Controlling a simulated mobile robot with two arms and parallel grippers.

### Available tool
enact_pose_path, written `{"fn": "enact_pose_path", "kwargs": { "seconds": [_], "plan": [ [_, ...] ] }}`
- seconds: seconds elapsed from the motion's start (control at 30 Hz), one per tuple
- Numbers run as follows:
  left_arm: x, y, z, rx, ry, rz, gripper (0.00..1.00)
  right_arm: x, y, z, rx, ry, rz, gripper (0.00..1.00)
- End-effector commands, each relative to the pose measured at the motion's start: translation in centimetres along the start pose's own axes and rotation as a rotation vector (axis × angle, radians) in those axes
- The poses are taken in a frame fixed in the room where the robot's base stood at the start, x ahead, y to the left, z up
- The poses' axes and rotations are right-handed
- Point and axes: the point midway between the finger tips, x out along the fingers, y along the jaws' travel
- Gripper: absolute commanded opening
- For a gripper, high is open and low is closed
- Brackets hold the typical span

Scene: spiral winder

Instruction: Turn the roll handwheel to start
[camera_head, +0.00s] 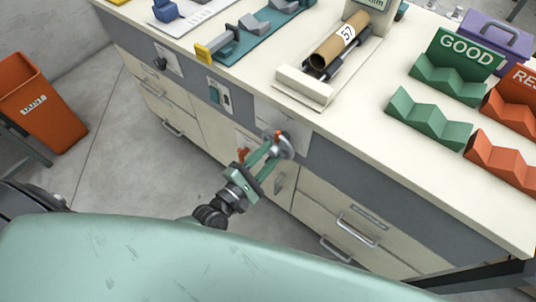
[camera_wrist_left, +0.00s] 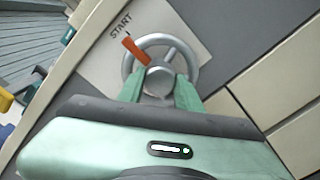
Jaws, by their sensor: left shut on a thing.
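The roll handwheel (camera_head: 282,145) is a grey metal wheel on the front panel of the bench. In the left wrist view the wheel (camera_wrist_left: 141,50) shows a hub, spokes and an orange mark or pointer (camera_wrist_left: 135,49). The word START (camera_wrist_left: 121,25) is printed on the white plate at its upper left, close to the orange pointer. My left gripper (camera_head: 270,150) reaches the wheel from the front, its green fingers shut on it around the hub area. The fingers cover the lower part of the wheel. My right gripper is not in view.
On the bench top a brown cardboard roll (camera_head: 340,46) marked 57 lies in a cradle. Green GOOD holders (camera_head: 428,119) and red holders (camera_head: 502,157) stand at the right. Drawer handles (camera_head: 358,229) stick out below the wheel. An orange bin (camera_head: 41,107) stands at the left.

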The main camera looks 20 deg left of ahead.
Motion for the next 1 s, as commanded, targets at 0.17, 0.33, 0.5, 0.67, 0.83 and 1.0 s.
{"fn": "enact_pose_path", "kwargs": {
  "seconds": [0.17,0.33,0.5,0.67,0.83,1.0],
  "plan": [
    [-0.1,-0.1,-0.1,-0.004,0.002,-0.003,0.0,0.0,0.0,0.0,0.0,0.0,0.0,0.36],
    [-0.1,-0.1,0.0,-0.003,0.001,-0.002,0.56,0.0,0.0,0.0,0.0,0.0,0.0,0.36],
    [0.0,-0.1,0.0,-0.001,0.001,-0.001,0.56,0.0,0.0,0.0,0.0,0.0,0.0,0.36],
    [-0.8,-0.1,-0.1,0.0,0.002,-0.002,0.56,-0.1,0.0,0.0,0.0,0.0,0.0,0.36],
    [-3.6,-0.2,-0.1,0.0,0.002,-0.006,0.56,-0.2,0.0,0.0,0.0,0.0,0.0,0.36],
    [-6.3,-0.1,-0.1,-0.001,0.003,-0.005,0.56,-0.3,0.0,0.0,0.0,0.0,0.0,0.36]
  ]
}}
